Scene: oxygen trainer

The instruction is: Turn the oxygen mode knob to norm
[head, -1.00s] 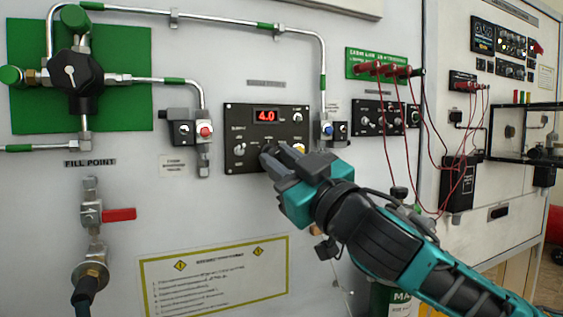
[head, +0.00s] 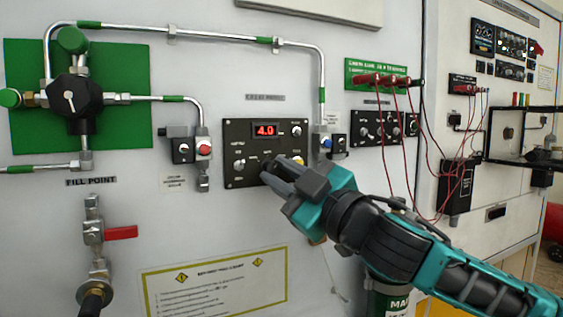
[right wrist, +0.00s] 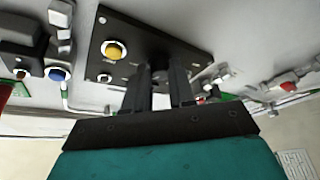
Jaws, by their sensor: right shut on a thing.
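The black control panel (head: 234,132) with a red display (head: 265,130) reading 4.0 is on the pale wall in the head view. My right gripper (head: 266,173) is at the panel's lower middle. Its fingers are shut on a dark knob (right wrist: 159,74), seen between the fingertips in the right wrist view. The fingers hide most of this knob, so its pointer and the setting it is at cannot be read. A yellow button (right wrist: 114,50) on the same panel is beside the fingers. My left gripper is not in view.
A green oxygen plate (head: 25,60) with a black valve (head: 75,97) and pipes is at the left. A red-handled valve (head: 120,233) is below it. Red cables (head: 405,140) hang at the right. A notice (head: 215,285) is below the panel.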

